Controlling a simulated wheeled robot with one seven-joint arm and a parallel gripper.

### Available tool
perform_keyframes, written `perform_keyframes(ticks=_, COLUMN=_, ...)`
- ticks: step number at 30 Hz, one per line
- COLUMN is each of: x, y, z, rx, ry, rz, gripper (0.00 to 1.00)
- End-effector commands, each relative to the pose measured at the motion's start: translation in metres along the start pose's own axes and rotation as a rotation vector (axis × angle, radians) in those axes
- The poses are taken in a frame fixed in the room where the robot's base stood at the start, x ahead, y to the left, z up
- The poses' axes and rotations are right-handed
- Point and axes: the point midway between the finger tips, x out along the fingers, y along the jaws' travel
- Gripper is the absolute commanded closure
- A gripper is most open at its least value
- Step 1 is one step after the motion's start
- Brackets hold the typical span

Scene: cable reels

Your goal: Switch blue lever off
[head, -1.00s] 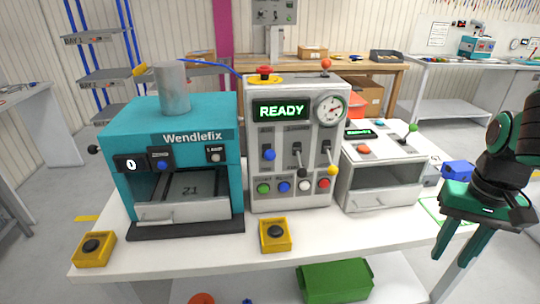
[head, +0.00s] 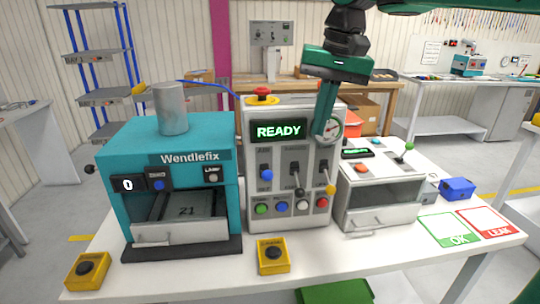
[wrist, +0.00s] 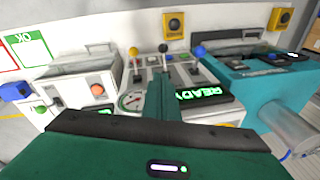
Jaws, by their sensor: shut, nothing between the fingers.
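The blue lever (head: 267,174) is the left one of three on the grey control panel (head: 290,118). The blue knob also shows in the wrist view (wrist: 199,51). My gripper (head: 322,132) is shut and empty, pointing down in front of the panel's upper right, partly over the round gauge (head: 332,127). It is up and to the right of the blue lever, apart from it. In the wrist view the shut fingers (wrist: 163,82) point toward the levers.
A black-knobbed lever (head: 299,192) and a yellow-knobbed lever (head: 331,190) stand right of the blue one. A row of coloured buttons (head: 281,207) lies below. The teal Wendlefix machine (head: 190,140) is at left, a white drawer unit (head: 383,188) at right. Yellow button boxes (head: 273,256) sit in front.

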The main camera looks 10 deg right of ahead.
Motion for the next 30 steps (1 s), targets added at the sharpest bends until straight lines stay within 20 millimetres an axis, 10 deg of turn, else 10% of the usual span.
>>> perform_keyframes(ticks=9, x=-0.032, y=-0.084, z=-0.007, rx=-0.099, ry=0.016, rz=-0.021, gripper=1.00)
perform_keyframes(ticks=30, x=-0.024, y=-0.092, z=-0.005, rx=-0.106, ry=0.015, rz=-0.023, gripper=1.00)
